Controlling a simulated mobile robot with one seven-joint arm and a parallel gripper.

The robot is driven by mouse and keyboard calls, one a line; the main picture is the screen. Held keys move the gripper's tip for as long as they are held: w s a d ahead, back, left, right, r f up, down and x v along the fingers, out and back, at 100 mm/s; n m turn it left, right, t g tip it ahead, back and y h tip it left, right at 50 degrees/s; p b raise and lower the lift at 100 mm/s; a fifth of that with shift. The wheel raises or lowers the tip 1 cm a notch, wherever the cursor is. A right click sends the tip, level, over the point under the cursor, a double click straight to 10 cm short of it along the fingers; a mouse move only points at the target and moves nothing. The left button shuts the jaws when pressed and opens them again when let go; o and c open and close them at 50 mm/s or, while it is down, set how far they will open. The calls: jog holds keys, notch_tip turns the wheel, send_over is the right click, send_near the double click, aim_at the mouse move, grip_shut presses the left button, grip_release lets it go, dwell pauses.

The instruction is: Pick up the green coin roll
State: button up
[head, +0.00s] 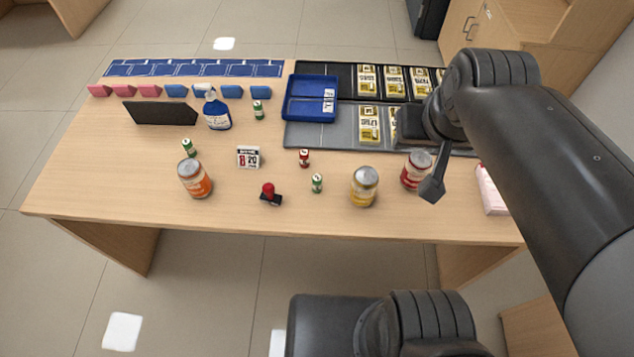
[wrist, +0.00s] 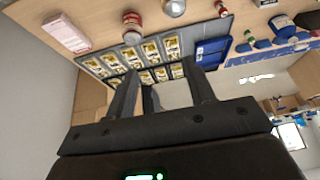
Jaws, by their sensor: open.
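Three small green-and-white coin rolls stand upright on the desk in the head view. One (head: 317,183) is near the front middle, one (head: 188,147) is at the left behind the orange jar, and one (head: 258,110) is farther back beside the blue bottle. A red coin roll (head: 304,158) stands behind the front green one. My gripper (head: 432,188) is at the right, above the desk near the red jar, well apart from every green roll. Its two fingers are spread and empty in the wrist view (wrist: 160,72).
An orange jar (head: 195,179), a yellow jar (head: 364,187) and a red jar (head: 416,170) stand along the front. A red-handled stamp (head: 270,194) and a date block (head: 248,157) are in the middle. A blue tray (head: 310,99) and banknote trays (head: 345,138) lie behind.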

jog(key=w+a+f+g, duration=0.3)
jog(key=w+a+f, duration=0.5)
jog(key=w+f, duration=0.1)
jog(key=g, duration=0.2)
send_near(317, 177)
jog(key=shift+w+d+f+n, duration=0.25)
jog(key=shift+n, duration=0.05)
notch_tip(317, 177, down, 5)
jog(key=shift+f, duration=0.1)
jog(key=shift+s+a+f, duration=0.15)
jog(key=shift+f, duration=1.1)
jog(key=shift+s+a+f, duration=0.15)
jog(key=shift+a+f, duration=0.05)
jog(key=shift+f, duration=1.1)
jog(key=c, duration=1)
grip_shut()
